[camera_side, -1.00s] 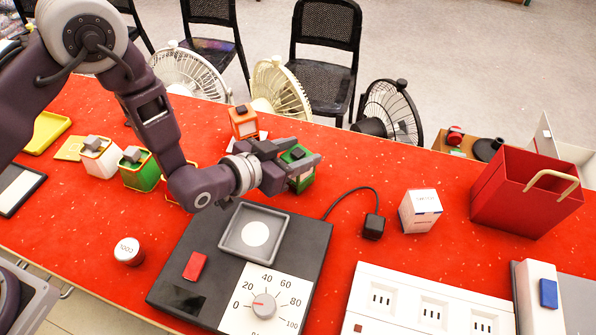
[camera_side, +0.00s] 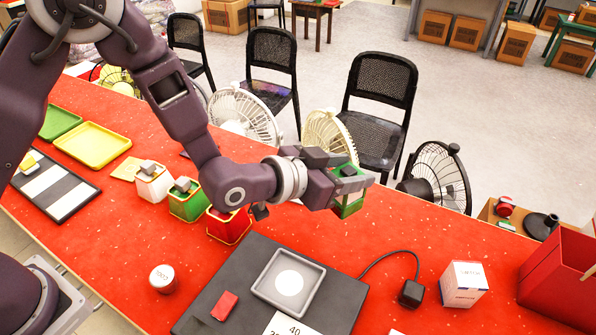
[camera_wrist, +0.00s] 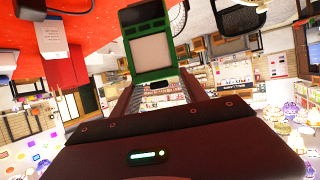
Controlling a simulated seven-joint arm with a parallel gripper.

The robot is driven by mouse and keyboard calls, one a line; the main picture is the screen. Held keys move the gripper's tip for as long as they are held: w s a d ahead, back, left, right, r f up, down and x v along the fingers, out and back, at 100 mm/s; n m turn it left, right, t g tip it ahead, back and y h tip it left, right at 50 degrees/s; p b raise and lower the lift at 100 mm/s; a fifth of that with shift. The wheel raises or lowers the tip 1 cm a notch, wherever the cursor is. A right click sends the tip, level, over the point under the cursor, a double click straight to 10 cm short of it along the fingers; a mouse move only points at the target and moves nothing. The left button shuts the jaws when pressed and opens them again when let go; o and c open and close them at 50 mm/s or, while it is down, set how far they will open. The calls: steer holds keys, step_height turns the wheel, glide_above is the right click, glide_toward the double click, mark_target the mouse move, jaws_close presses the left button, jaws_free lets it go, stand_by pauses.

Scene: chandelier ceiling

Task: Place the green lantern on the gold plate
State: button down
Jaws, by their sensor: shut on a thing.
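A green lantern (camera_side: 350,204) with a dark top and a pale panel is held in my gripper (camera_side: 342,180), above the red table's back edge. In the wrist view the lantern (camera_wrist: 150,45) sits between the fingers of my gripper (camera_wrist: 158,88), with its green frame and pale face showing. A second green lantern (camera_side: 188,204) stands on the table to the left, with a white lantern (camera_side: 153,186) and a red lantern (camera_side: 228,225) beside it. A small flat gold plate (camera_side: 126,169) lies left of the white lantern, apart from my gripper. Nothing shows on it.
A yellow tray (camera_side: 92,145) and a green tray (camera_side: 60,122) lie at the far left. A dark striped board (camera_side: 55,187) is nearby. A dark scale (camera_side: 235,270) with a grey pan, a white box (camera_side: 463,284) and a red bag (camera_side: 560,283) occupy the right.

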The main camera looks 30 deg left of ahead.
steer(key=r, duration=0.6)
steer(key=shift+w+a+r, duration=0.15)
steer(key=shift+a+r, duration=0.05)
steer(key=shift+r, duration=0.15)
steer(key=w+a+n+t+y, duration=0.1)
steer(key=w+a+n+y, duration=0.2)
steer(key=a, duration=1.5)
steer(key=w+a+n+t+y, duration=0.1)
steer(key=w+a+n+y, duration=0.2)
steer(key=a, duration=1.5)
steer(key=s+a+n+y, duration=0.1)
steer(key=s+a+y, duration=0.1)
steer(key=s+a, duration=0.45)
steer(key=s+a+n+g+y, duration=0.1)
steer(key=s+a+n, duration=0.15)
steer(key=a, duration=0.65)
steer(key=s+a+y, duration=0.2)
steer(key=s+a, duration=0.3)
steer(key=a, duration=0.3)
step_height(320, 180, down, 15)
steer(key=shift+f, duration=0.2)
steer(key=shift+s+f, duration=0.1)
steer(key=shift+s, duration=0.05)
steer(key=c, duration=0.6)
jaws_free()
steer(key=shift+f, duration=0.1)
